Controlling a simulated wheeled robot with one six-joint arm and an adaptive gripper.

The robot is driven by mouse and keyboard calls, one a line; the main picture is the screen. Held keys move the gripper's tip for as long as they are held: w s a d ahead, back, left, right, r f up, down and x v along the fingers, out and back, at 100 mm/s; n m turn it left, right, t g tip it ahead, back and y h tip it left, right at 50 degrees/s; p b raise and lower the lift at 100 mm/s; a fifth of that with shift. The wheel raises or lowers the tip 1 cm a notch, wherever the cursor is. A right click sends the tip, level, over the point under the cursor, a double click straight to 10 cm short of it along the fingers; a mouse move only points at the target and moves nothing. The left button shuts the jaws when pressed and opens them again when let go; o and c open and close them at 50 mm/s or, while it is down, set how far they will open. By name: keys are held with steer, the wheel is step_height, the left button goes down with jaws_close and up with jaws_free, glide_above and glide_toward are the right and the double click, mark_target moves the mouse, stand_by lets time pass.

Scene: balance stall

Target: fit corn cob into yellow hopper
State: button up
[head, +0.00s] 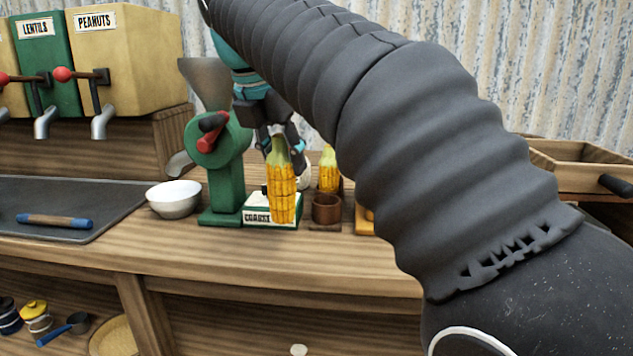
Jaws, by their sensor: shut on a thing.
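My gripper (281,139) is shut on the top of a yellow corn cob (282,195) with a pale green husk end. The cob hangs upright, in front of a white and green box with a label that seems to read COARSE (257,216). I cannot make out a yellow hopper for certain. A yellow-orange piece (364,222) shows at the left edge of my arm, which hides most of it.
A green hand mill (226,172) with a grey funnel and red handle stands close left of the held cob. A white bowl (174,199) is beside it. Dispensers labelled LENTILS (38,60) and PEANUTS (125,55) stand back left. The counter's front strip (200,255) is clear.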

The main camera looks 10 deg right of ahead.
steer(key=p, duration=0.2)
glide_toward(328, 170)
steer(key=d, duration=0.2)
steer(key=shift+s+a+f+b, duration=0.1)
steer(key=shift+s+f+b, duration=0.1)
steer(key=shift+f, duration=1.7)
steer(key=shift+s+a+f+b, duration=0.1)
steer(key=shift+s+f, duration=0.05)
steer(key=shift+f, duration=1.75)
steer(key=shift+f, duration=0.2)
steer(key=o, duration=1.1)
steer(key=shift+o, duration=0.2)
steer(key=shift+r, duration=0.1)
steer(key=v, duration=1.3)
steer(key=shift+s+r, duration=0.15)
steer(key=shift+r, duration=0.15)
steer(key=shift+a, duration=0.1)
